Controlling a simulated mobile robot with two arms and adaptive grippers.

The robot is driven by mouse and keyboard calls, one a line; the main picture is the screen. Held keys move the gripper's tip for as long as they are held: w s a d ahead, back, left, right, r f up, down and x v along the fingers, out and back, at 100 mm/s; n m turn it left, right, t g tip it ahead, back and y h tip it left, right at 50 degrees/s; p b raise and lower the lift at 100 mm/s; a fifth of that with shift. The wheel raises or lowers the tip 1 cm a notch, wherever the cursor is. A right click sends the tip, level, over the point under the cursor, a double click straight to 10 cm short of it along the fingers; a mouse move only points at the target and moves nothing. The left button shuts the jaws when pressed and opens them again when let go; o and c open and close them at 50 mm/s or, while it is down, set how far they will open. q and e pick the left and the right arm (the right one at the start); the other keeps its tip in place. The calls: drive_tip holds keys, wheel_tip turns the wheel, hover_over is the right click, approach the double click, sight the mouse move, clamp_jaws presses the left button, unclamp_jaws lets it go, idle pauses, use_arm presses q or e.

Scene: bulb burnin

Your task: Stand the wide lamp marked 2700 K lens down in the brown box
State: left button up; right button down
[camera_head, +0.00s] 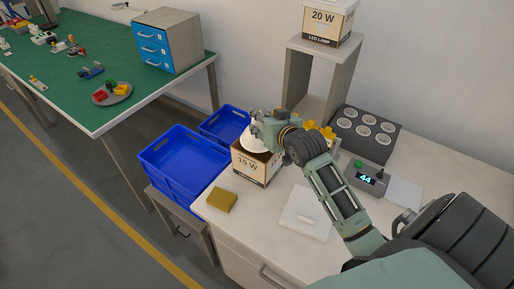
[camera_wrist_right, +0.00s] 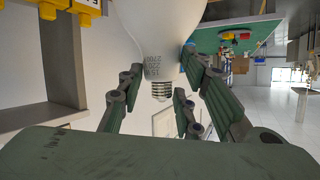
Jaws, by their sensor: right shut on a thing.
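A wide white lamp (camera_wrist_right: 160,30) is held in my right gripper (camera_wrist_right: 165,85). In the wrist view its screw base (camera_wrist_right: 161,90) points towards the palm, and its wide lens end points away and runs out of frame. In the head view the lamp (camera_head: 252,142) shows as a white dome below my right gripper (camera_head: 262,128), over the open top of the brown box marked 15 W (camera_head: 258,169). Whether its lens is inside the box is hidden. My left gripper is not in view.
Blue crates (camera_head: 185,160) stand left of the box. A tan block (camera_head: 222,200) and a white plate (camera_head: 305,213) lie in front. Behind are a shelf (camera_head: 322,72) bearing a 20 W box (camera_head: 328,22), and a dark socket panel (camera_head: 366,134). A display unit (camera_head: 367,179) stands right.

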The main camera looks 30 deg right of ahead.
drive_tip(key=f, duration=0.1)
drive_tip(key=s+f, duration=0.1)
drive_tip(key=f, duration=0.1)
drive_tip(key=s+f, duration=0.1)
drive_tip(key=shift+a+f+p, duration=0.2)
drive_tip(key=shift+f+p, duration=0.05)
drive_tip(key=shift+p, duration=0.05)
drive_tip(key=f, duration=0.1)
drive_tip(key=w+f, duration=0.1)
drive_tip(key=f, duration=0.1)
drive_tip(key=shift+d, duration=0.15)
drive_tip(key=shift+f, duration=0.1)
drive_tip(key=shift+s, duration=0.1)
drive_tip(key=shift+f, duration=0.25)
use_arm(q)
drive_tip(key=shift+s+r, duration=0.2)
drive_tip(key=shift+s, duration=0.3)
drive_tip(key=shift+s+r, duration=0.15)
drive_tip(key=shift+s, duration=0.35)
use_arm(e)
drive_tip(key=shift+f, duration=0.15)
